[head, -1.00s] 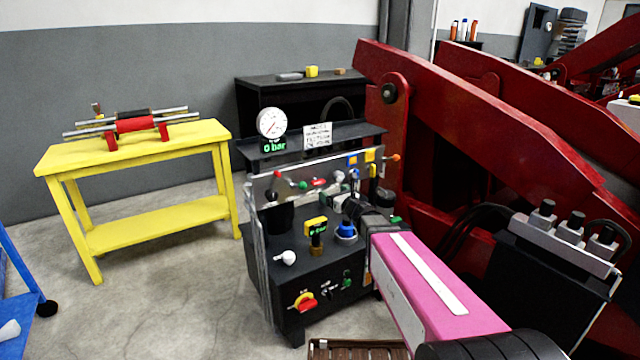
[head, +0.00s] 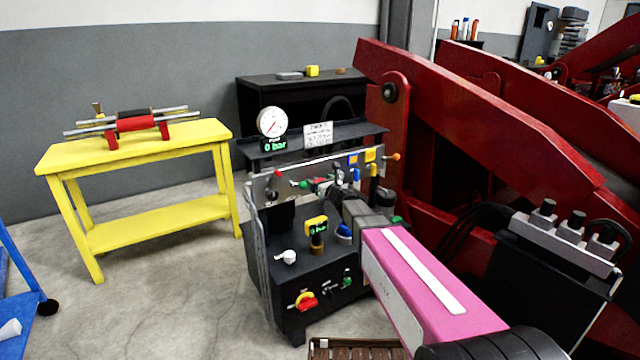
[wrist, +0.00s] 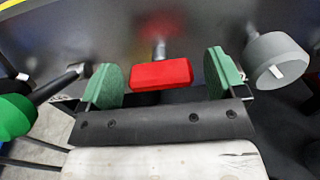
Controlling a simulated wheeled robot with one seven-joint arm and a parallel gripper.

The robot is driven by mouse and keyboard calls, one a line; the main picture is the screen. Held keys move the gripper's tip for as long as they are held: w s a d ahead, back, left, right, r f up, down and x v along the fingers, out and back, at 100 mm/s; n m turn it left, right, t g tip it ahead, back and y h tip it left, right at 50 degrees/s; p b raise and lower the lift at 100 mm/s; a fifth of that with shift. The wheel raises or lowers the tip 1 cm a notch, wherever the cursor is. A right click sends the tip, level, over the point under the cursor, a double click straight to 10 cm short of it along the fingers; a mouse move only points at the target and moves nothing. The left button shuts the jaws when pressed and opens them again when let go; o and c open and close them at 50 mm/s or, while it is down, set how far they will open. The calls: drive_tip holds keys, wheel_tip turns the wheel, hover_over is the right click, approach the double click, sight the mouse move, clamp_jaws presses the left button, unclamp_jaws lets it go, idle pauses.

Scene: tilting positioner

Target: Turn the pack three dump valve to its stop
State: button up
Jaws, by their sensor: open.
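In the wrist view a red block-shaped handle (wrist: 161,74) on a short metal stem projects from the grey panel. My gripper (wrist: 165,78) is open, with its two green pads on either side of the handle and a gap on each side. In the head view my gripper (head: 332,190) is at the upright panel (head: 290,168) of the black stand, partly hiding the red handle (head: 319,181). No label is readable to show which handle is the pack three dump valve.
In the wrist view a green ball-ended lever (wrist: 16,116) is close on the left and a grey round knob (wrist: 280,60) close on the right. A gauge (head: 272,122) with a 0 bar display stands above the panel. A red machine arm (head: 480,110) rises at the right.

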drive_tip(key=c, duration=0.9)
drive_tip(key=shift+n, duration=0.3)
drive_tip(key=n, duration=0.3)
drive_tip(key=shift+n, duration=0.3)
drive_tip(key=n, duration=0.4)
drive_tip(key=shift+s+a+n, duration=0.1)
drive_tip(key=shift+n, duration=0.2)
drive_tip(key=n, duration=0.4)
drive_tip(key=shift+f, duration=0.1)
drive_tip(key=n, duration=0.5)
drive_tip(key=shift+f, duration=0.1)
